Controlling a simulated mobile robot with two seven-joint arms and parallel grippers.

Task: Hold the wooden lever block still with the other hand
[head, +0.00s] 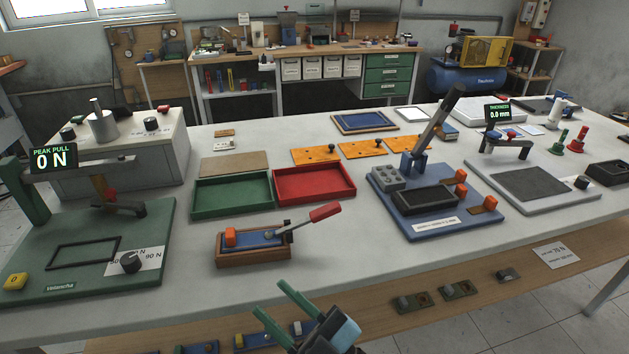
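The wooden lever block (254,258) sits on the grey-white table near its front edge, left of the picture's middle. It has a wooden body, a blue plate on top, an orange block at its left end and a metal lever with a red handle (325,211) slanting up to the right. My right gripper (272,300) is at the bottom of the head view, in front of the table edge and apart from the block. Its two green-tipped fingers are spread, with nothing visible between them. My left gripper is not in view.
A green tray (231,196) and a red tray (314,184) stand just behind the block. A green fixture (95,225) is to the left, and a blue lever press (436,206) to the right. Bare tabletop (360,245) lies right of the block. A lower wooden shelf (440,287) runs below.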

